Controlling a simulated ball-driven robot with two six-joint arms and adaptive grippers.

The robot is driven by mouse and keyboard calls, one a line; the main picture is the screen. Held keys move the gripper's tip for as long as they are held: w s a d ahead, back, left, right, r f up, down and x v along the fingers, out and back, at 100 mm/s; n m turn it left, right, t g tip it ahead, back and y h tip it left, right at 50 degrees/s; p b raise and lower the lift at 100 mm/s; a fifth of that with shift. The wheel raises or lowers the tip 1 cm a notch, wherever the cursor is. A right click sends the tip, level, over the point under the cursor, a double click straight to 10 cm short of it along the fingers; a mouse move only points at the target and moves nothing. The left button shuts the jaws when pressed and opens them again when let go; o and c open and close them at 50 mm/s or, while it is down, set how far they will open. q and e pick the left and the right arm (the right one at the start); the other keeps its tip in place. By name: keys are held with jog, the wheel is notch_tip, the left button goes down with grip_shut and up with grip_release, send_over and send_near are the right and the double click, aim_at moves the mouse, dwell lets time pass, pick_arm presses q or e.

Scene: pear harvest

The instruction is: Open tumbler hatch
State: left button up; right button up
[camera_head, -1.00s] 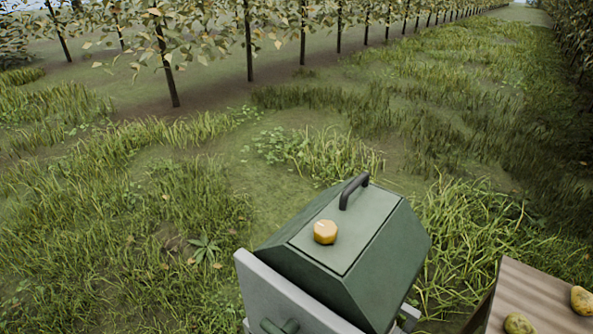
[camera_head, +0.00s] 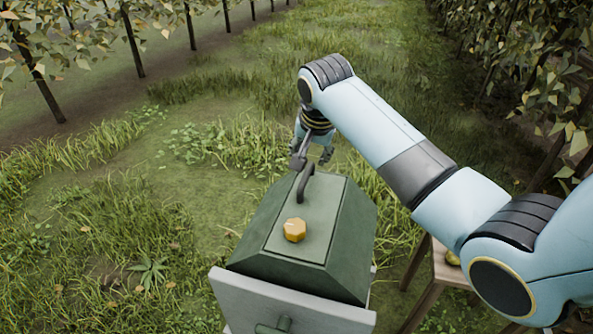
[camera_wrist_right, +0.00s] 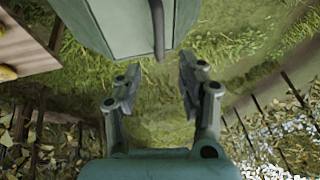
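The tumbler (camera_head: 348,240) is a dark green, many-sided drum on a grey frame. Its hatch (camera_head: 327,207) is a flat panel on top and lies closed. An orange knob (camera_head: 294,230) sits at the hatch's near end, and a black handle (camera_head: 302,186) stands at its far end. My right gripper (camera_head: 312,158) is just beyond the handle. In the right wrist view my right gripper (camera_wrist_right: 157,78) is open and empty, its fingers apart. There the handle (camera_wrist_right: 158,30) lies ahead of the gap between the fingertips. My left gripper is out of view.
A wooden table (camera_head: 443,268) stands right of the tumbler, largely hidden by my right arm; a yellow pear (camera_head: 453,258) shows on it. The table also shows in the right wrist view (camera_wrist_right: 28,45). Grass surrounds the tumbler, with tree rows on both sides.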

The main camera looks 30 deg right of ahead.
aim_at(306, 175)
jog(key=b+x, duration=0.1)
jog(key=x, duration=0.9)
jog(key=shift+s+b, duration=0.1)
jog(key=shift+b, duration=0.25)
jog(key=shift+r, duration=0.1)
jog(key=shift+c, duration=0.4)
grip_shut()
